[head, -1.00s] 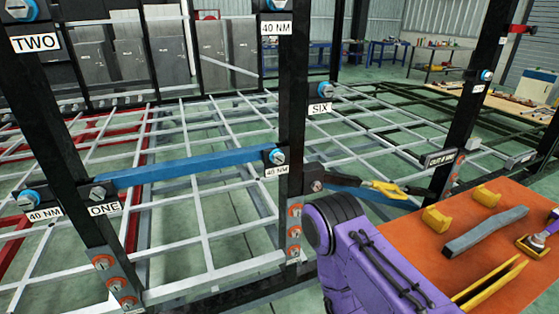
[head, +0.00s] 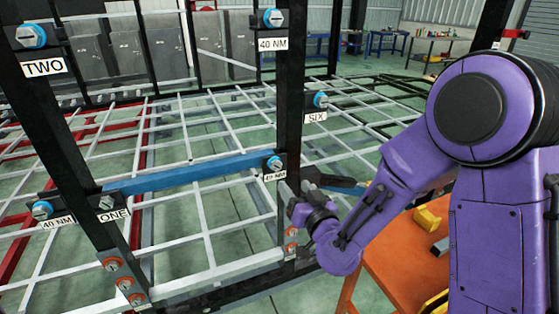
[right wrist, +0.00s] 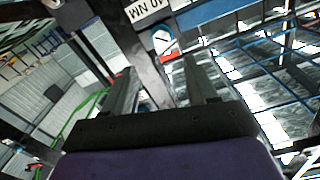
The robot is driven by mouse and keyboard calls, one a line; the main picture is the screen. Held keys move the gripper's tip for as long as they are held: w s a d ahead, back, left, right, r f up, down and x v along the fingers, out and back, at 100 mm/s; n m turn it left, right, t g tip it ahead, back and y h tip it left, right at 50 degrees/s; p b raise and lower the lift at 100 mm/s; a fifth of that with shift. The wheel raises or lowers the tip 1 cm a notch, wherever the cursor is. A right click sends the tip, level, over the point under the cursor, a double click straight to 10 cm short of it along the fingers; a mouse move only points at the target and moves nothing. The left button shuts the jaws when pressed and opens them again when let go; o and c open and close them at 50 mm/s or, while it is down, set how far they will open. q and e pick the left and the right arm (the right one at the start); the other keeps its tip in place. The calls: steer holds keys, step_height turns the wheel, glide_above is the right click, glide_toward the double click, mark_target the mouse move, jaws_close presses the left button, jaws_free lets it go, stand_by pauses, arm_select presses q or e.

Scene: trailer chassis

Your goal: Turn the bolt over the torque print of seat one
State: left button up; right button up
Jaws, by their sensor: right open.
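The plate reading ONE (head: 117,214) is on the left black post. Left of it is a 40 NM print (head: 58,222) with a blue-ringed bolt (head: 42,210) just above. A plain grey bolt head (head: 106,202) sits above ONE. A blue bar (head: 190,173) runs right to another blue-ringed bolt (head: 274,163) over a 40 NM print (head: 273,177) on the middle post. My right gripper (head: 290,194) is just below that print, apart from the bolt. In the right wrist view its open, empty jaws (right wrist: 160,68) point towards a blue-ringed bolt (right wrist: 163,38). My left gripper is out of view.
Plates reading TWO (head: 44,67) and SIX (head: 315,117) mark other bolts. The middle post (head: 289,95) stands close to my right gripper. An orange table (head: 390,262) with a yellow block (head: 427,219) is under my right arm. The grey lattice fills the middle.

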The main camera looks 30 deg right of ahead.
mark_target(277, 166)
steer(key=shift+n, duration=0.4)
steer(key=w+p, duration=0.1)
steer(key=w, duration=0.2)
steer(key=w+p, duration=0.1)
steer(key=w, duration=0.2)
steer(key=w+p, duration=0.1)
steer(key=w, duration=0.2)
steer(key=shift+w+d+p, duration=0.3)
steer(key=shift+w+f, duration=0.1)
steer(key=shift+w, duration=0.5)
steer(key=c, duration=1.1)
